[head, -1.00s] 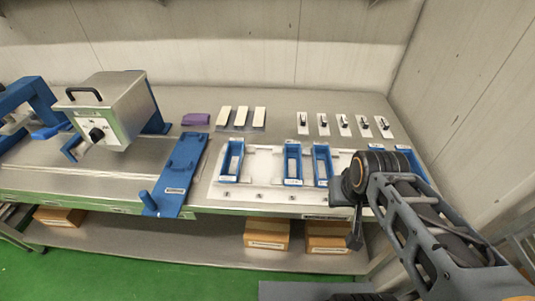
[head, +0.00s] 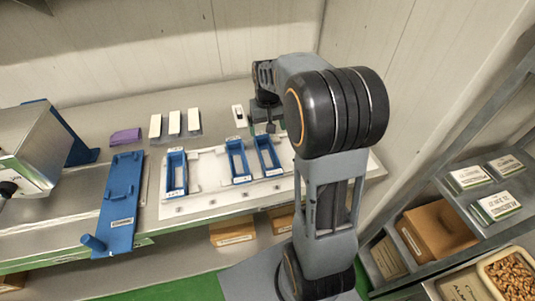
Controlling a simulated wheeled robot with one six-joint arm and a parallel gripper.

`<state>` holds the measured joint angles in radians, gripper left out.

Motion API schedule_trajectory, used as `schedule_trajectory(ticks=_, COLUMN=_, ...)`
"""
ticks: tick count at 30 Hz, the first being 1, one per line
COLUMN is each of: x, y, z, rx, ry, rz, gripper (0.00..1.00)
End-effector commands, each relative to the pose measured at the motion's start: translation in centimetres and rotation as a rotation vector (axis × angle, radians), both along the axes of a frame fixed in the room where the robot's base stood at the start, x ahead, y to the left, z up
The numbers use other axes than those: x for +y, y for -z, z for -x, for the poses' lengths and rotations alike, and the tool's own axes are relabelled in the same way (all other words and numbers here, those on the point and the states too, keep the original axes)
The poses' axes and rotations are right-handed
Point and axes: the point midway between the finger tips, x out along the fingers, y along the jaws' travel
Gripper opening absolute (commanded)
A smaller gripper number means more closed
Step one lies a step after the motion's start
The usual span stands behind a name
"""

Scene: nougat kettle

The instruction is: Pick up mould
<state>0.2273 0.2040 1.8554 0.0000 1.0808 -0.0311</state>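Several blue rectangular moulds stand in a white board on the steel bench in the head view. One mould (head: 166,176) is at the left of the board (head: 205,178), and two more sit near its middle, one mould (head: 230,163) beside another mould (head: 260,158). My arm hides the right part of the board. My gripper (head: 268,127) hangs over the back of the bench, behind and above the moulds, apart from them. Its fingers are small and dark, so its opening cannot be made out.
Pale bars (head: 174,122) and a purple block (head: 126,136) lie behind the board. A small white plate with a dark handle (head: 238,115) lies left of my gripper. A blue fixture (head: 121,205) lies to the left. Shelves (head: 455,198) with boxes and a nut tray (head: 508,273) stand right.

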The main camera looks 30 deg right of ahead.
Motion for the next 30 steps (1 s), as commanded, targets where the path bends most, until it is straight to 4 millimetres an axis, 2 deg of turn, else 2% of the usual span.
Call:
schedule_trajectory(ticks=3, x=-0.1, y=2.4, z=0.0, rx=0.007, ry=0.003, rz=-0.001, gripper=0.94)
schedule_trajectory(ticks=9, x=-0.2, y=5.5, z=0.1, rx=0.005, ry=0.004, rz=-0.001, gripper=0.94)
schedule_trajectory(ticks=19, x=-0.1, y=7.6, z=0.1, rx=0.004, ry=0.004, rz=-0.001, gripper=0.94)
schedule_trajectory(ticks=27, x=0.2, y=11.1, z=0.0, rx=0.004, ry=0.004, rz=-0.001, gripper=0.94)
schedule_trajectory(ticks=30, x=0.2, y=11.9, z=0.0, rx=0.003, ry=0.004, rz=-0.001, gripper=0.94)
